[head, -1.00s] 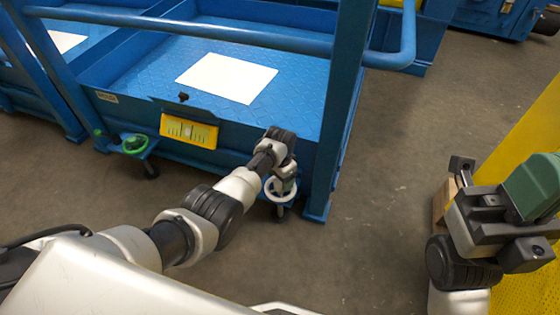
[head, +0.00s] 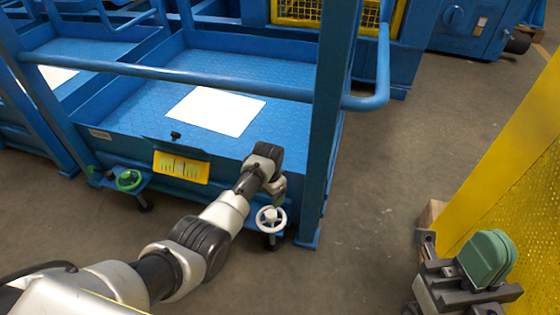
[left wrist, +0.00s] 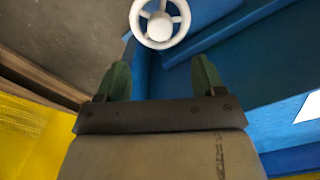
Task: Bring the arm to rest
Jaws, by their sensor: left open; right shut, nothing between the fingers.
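My left arm crosses the head view from the lower left. Its gripper (head: 278,187) is partly hidden by its own wrist, just above a white handwheel (head: 270,219) on the blue cart's front edge. In the left wrist view the green fingers (left wrist: 160,78) are apart with nothing between them. The white handwheel (left wrist: 159,22) shows beyond the fingertips, apart from them in the picture. My right gripper (head: 488,258), with green fingers together, is at the lower right of the head view, empty.
The blue cart (head: 118,105) carries a white sheet (head: 215,110), a yellow scale plate (head: 181,167) and a green handwheel (head: 129,180). A blue post (head: 328,120) and rail stand close to my left gripper. A yellow panel (head: 510,150) stands right. Grey floor between is clear.

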